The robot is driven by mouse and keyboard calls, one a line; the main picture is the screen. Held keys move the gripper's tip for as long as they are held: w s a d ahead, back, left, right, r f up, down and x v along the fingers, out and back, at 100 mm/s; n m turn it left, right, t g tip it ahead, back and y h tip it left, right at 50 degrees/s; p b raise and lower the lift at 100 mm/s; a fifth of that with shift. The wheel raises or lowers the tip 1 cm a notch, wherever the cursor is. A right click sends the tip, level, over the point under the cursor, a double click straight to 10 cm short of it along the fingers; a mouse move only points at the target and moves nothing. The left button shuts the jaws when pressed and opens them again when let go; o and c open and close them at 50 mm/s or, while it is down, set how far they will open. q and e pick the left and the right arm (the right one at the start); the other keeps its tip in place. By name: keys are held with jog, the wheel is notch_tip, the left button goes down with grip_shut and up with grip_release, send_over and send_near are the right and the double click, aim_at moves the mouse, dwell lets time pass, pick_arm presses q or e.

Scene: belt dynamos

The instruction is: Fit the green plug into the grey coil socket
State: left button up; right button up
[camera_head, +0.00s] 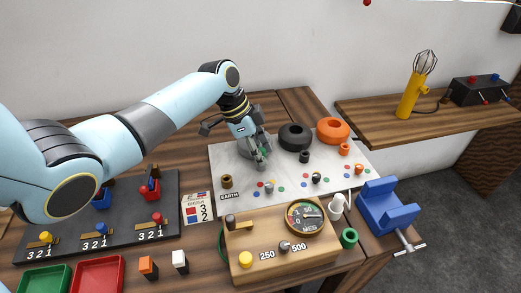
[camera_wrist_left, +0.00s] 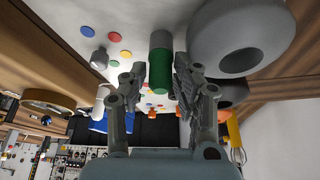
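My left gripper (camera_head: 262,158) reaches down over the white board, just in front of the grey coil (camera_head: 257,138), which it partly hides. In the left wrist view its fingers (camera_wrist_left: 161,75) close in from both sides on the green plug (camera_wrist_left: 160,78), with no clear gap. The plug shows only as a bit of green in the head view (camera_head: 263,153). A paler grey section continues from its far end; I cannot tell whether this is the grey socket or part of the plug. The grey coil (camera_wrist_left: 237,25) looms beside the plug. My right gripper is out of view.
A black coil (camera_head: 295,137) and an orange coil (camera_head: 333,130) stand right of the grey one, with small sockets in front. A wooden meter box (camera_head: 280,240), a green ring (camera_head: 348,238) and a blue vise (camera_head: 388,207) are nearer. Coloured dots mark the board.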

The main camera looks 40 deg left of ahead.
pick_arm(q)
jog(key=o, duration=0.3)
jog(key=v, duration=1.2)
jog(key=shift+w+r, duration=0.1)
jog(key=shift+d, duration=0.1)
dwell(0.4)
